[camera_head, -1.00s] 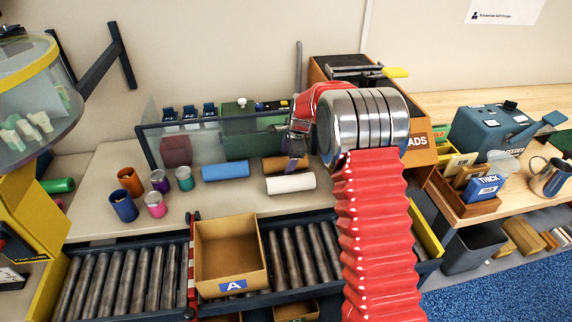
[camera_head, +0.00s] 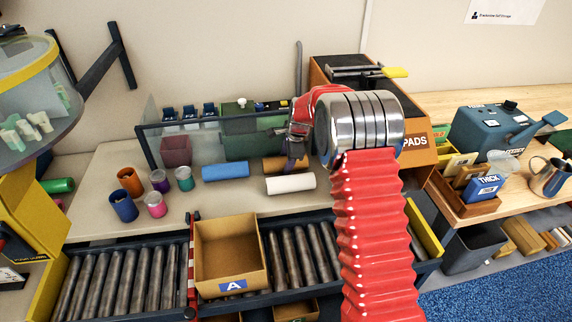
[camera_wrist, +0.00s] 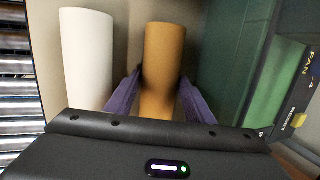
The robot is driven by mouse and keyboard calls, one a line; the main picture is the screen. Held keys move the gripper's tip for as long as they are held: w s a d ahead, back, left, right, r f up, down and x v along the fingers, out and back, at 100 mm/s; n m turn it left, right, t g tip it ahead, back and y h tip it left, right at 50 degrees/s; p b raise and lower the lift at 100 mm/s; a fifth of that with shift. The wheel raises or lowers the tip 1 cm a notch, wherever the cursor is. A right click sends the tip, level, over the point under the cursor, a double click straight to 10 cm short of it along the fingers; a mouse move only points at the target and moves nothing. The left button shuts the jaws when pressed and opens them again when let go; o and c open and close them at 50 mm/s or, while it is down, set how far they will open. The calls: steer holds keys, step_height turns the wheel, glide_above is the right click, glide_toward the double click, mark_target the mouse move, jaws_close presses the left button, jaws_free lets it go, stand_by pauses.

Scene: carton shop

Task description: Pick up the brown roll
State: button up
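The brown roll (camera_wrist: 163,62) lies on the table, upright in the wrist view, with its lower part between the two purple fingers of my gripper (camera_wrist: 157,98). The fingers stand on either side of it, with a narrow gap showing at least on the right. In the head view, the brown roll (camera_head: 275,164) lies behind the white roll, and my gripper (camera_head: 293,160) is at its right end, partly hidden by my arm. The white roll (camera_wrist: 88,58) lies to the left in the wrist view, apart from the fingers.
A blue roll (camera_head: 225,171) lies left of the brown one. A green machine (camera_wrist: 240,70) stands close on the right in the wrist view. Several cups (camera_head: 130,182) stand at the table's left. A carton marked A (camera_head: 230,256) sits on the roller conveyor (camera_head: 120,280) in front.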

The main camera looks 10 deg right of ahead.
mark_target(286, 159)
steer(key=c, duration=0.8)
steer(key=shift+o, duration=0.2)
step_height(286, 159, up, 10)
steer(key=shift+r, duration=0.1)
stand_by(0.5)
